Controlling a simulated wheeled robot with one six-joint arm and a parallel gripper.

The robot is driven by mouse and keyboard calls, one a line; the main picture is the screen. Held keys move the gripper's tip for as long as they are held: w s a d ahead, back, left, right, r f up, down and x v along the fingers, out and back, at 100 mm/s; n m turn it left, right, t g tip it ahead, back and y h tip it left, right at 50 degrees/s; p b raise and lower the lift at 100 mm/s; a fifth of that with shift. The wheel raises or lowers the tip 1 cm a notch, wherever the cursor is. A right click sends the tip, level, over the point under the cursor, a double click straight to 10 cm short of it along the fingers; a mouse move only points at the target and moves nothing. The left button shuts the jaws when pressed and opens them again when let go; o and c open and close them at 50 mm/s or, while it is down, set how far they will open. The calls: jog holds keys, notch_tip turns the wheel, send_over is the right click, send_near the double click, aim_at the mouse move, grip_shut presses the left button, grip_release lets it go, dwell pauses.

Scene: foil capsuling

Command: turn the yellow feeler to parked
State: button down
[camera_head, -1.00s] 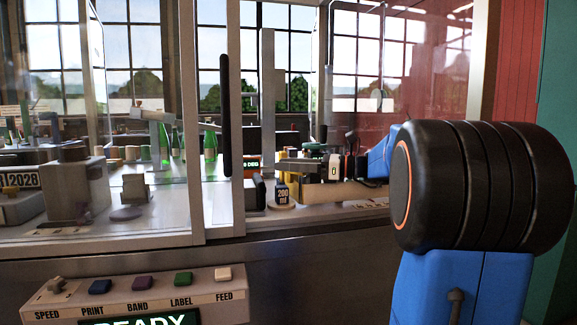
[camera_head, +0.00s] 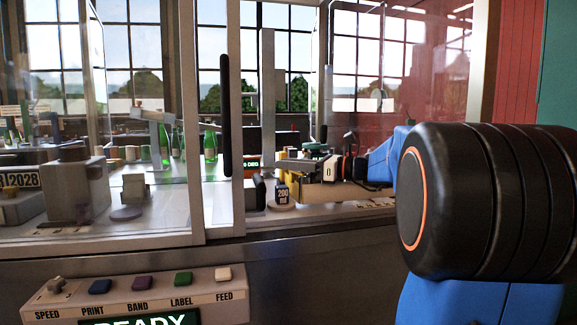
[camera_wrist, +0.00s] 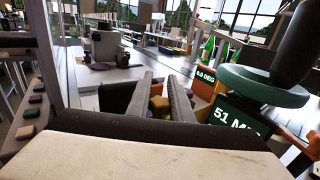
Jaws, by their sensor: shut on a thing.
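The yellow feeler (camera_wrist: 158,104) shows as a small yellow piece between the two grey fingers of my gripper (camera_wrist: 159,82) in the wrist view. My gripper is shut on it; the fingers hide much of its sides. In the head view my gripper (camera_head: 292,166) reaches in from the right, and a small yellow patch (camera_head: 284,156) shows by its fingertips. The feeler's full shape and its parked mark cannot be made out. An angle display (camera_wrist: 206,76) beyond the right finger reads about 0.0 DEG.
A green disc with a black post (camera_wrist: 262,86) stands close on the right in the wrist view, above another display (camera_wrist: 236,118). A 200 ml block (camera_head: 283,193) is near the front edge. Green bottles (camera_head: 210,145) stand behind. Clear panels and a frame post (camera_head: 236,120) border the opening.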

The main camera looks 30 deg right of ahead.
jog(key=shift+w+d+m+t+h, duration=0.1)
jog(key=shift+d+m+t+h, duration=0.1)
jog(key=shift+m+t+h, duration=0.55)
jog(key=shift+w+d+m+t+h, duration=0.1)
jog(key=shift+d+m+t+h, duration=0.3)
jog(key=shift+h, duration=0.6)
jog(key=shift+w+m+t+h, duration=0.1)
jog(key=shift+m+t+h, duration=0.25)
jog(key=shift+m+h, duration=0.45)
jog(key=shift+h, duration=0.25)
jog(key=c, duration=1.6)
grip_release()
jog(key=shift+o, duration=0.2)
jog(key=shift+s+d, duration=0.1)
jog(key=v, duration=1.7)
